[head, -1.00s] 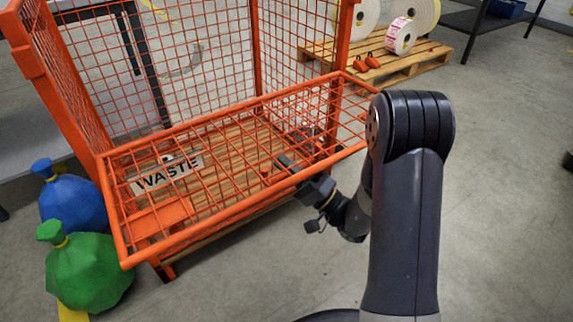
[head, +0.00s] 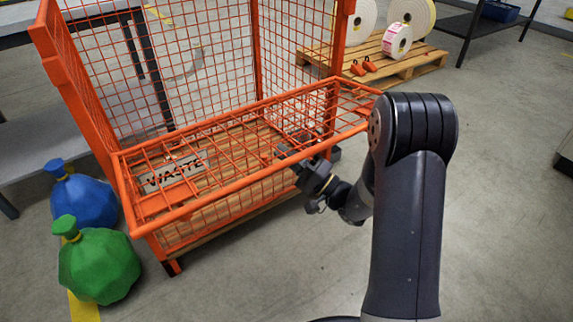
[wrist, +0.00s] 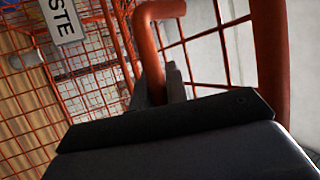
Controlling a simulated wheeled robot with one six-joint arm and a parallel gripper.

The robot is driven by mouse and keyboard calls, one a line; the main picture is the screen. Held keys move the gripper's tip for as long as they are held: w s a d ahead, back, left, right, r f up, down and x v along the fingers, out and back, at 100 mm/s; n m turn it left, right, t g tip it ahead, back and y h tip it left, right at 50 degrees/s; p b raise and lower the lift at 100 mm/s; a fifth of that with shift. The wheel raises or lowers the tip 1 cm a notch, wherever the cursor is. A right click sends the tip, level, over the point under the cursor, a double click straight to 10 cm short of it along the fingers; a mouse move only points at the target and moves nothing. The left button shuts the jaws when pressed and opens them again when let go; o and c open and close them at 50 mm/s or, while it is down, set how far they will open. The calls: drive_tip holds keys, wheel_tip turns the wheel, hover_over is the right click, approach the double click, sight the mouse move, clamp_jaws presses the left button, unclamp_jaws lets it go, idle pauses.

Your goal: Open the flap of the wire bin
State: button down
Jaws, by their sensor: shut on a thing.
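The wire bin (head: 62,75) is an orange mesh cage. Its flap (head: 190,209) is an orange-framed mesh panel on the front, folded outward and down from the opening, with the WASTE sign (head: 173,172) on it. The sign also shows in the wrist view (wrist: 62,18). My gripper (head: 286,152) is at the right part of the flap. In the wrist view my gripper (wrist: 160,88) is shut on an orange bent bar, the flap's handle (wrist: 150,45). The fingertips are partly hidden by the gripper body and the mesh.
A blue bag (head: 84,201) and a green bag (head: 98,265) stand on the floor left of the bin. A pallet (head: 405,68) with label rolls is behind on the right. A dark table (head: 495,25) stands farther back.

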wheel_tip(320, 180, up, 2)
drive_tip(key=shift+w+h+p, duration=0.1)
drive_tip(key=shift+h+p, duration=0.2)
drive_tip(key=shift+p, duration=0.2)
drive_tip(key=shift+f, duration=0.1)
drive_tip(key=c, duration=1.7)
unclamp_jaws()
drive_tip(key=p+v, duration=0.1)
drive_tip(key=v, duration=1)
drive_tip(key=shift+d+f, duration=0.1)
drive_tip(key=f+b+v, duration=0.2)
drive_tip(key=b+v, duration=0.4)
drive_tip(key=v, duration=0.6)
drive_tip(key=shift+w, duration=0.35)
